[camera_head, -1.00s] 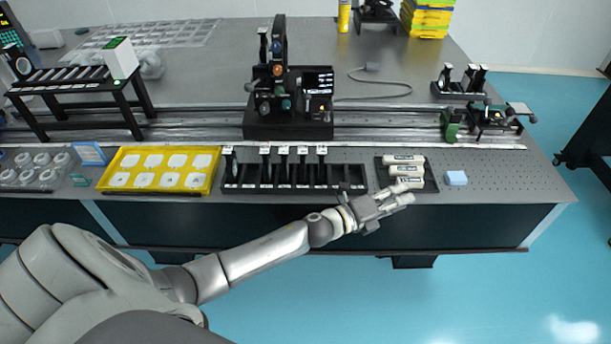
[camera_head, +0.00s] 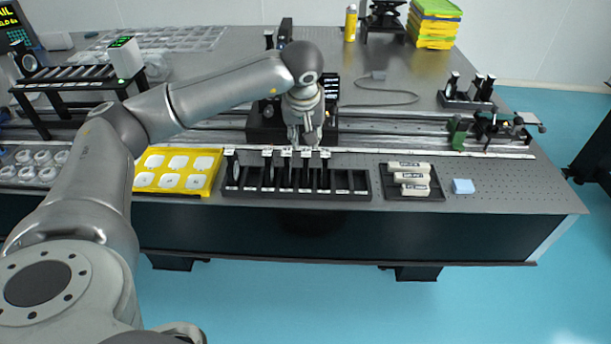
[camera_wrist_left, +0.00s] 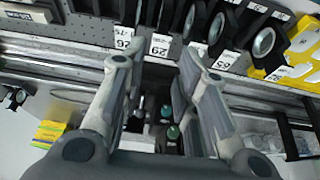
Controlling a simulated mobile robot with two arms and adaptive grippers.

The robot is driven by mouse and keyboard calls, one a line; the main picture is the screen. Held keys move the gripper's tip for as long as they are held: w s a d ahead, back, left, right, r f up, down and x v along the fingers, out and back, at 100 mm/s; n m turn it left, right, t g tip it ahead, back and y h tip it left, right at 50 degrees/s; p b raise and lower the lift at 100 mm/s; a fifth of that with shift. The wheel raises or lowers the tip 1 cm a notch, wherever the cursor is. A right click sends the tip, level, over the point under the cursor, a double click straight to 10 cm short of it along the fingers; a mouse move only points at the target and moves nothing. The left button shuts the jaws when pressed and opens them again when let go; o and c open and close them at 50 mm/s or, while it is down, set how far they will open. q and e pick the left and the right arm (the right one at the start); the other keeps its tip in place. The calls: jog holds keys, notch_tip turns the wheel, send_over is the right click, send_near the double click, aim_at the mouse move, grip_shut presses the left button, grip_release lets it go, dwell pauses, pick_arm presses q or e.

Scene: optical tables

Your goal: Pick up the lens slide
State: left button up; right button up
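Several black lens slides stand upright with white labels in a black slotted rack (camera_head: 345,192) at the table's front edge; one is this lens slide (camera_head: 267,170). Which one the task means cannot be told. My left gripper (camera_head: 305,141) points down just above and behind the middle slides. In the left wrist view my left gripper (camera_wrist_left: 160,72) has its fingers spread, with nothing clearly held between them. Slides with round lenses, such as this lens slide (camera_wrist_left: 263,42), line the top of that view. My right gripper is not in view.
A yellow tray (camera_head: 208,187) of white pieces lies left of the rack. A black tray (camera_head: 432,190) with white cylinders and a blue block (camera_head: 463,186) lie right. A black optical instrument (camera_head: 262,125) stands behind my gripper. The front-right tabletop is clear.

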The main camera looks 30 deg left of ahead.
aim_at(306, 152)
pick_arm(q)
jog(key=x, duration=0.5)
jog(key=shift+w+a+f+p, duration=0.1)
jog(key=shift+a+f+p, duration=0.05)
jog(key=shift+a+p, duration=0.2)
jog(key=p+x, duration=0.1)
jog(key=x, duration=0.3)
jog(key=shift+w+d+f+p, duration=0.1)
jog(key=shift+w+p, duration=0.05)
jog(key=shift+p, duration=0.15)
jog(key=shift+w+f, duration=0.2)
jog(key=shift+f, duration=0.25)
grip_shut()
